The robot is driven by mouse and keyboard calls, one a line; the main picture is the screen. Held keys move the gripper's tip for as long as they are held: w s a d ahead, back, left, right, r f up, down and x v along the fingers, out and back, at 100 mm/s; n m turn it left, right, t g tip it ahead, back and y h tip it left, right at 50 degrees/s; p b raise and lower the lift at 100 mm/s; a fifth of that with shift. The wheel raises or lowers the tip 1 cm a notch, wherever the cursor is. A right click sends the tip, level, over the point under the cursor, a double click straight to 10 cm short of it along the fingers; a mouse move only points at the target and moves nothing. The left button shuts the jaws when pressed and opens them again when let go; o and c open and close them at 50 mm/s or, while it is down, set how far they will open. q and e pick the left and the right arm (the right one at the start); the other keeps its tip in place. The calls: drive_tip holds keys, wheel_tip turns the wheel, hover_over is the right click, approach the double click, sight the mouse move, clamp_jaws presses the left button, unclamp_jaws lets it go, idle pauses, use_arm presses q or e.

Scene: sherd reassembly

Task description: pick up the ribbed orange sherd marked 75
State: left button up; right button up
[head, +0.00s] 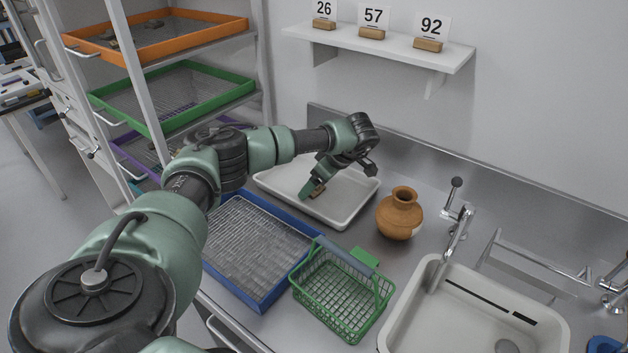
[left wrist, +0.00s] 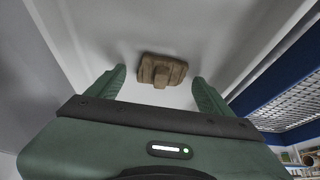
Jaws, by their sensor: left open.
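A ribbed brown-orange sherd (left wrist: 162,70) lies on the white tray (head: 347,219); no number on it can be read. In the head view only a small part of the sherd (head: 319,188) shows beside my fingers. My left gripper (head: 311,191) is over the tray, pointing down. In the left wrist view my left gripper (left wrist: 160,78) is open, with one finger to each side of the sherd and gaps between them. The sherd is not held. My right gripper is not in view.
A blue mesh tray (head: 256,250) adjoins the white tray in front. A green wire basket (head: 342,296) and an orange-brown jar (head: 400,214) stand to the right, before the sink (head: 430,285). A steel backsplash (head: 440,176) runs behind. A drawer rack (head: 150,60) stands left.

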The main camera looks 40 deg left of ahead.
use_arm(q)
drive_tip(key=c, duration=1.5)
drive_tip(key=shift+o, duration=0.2)
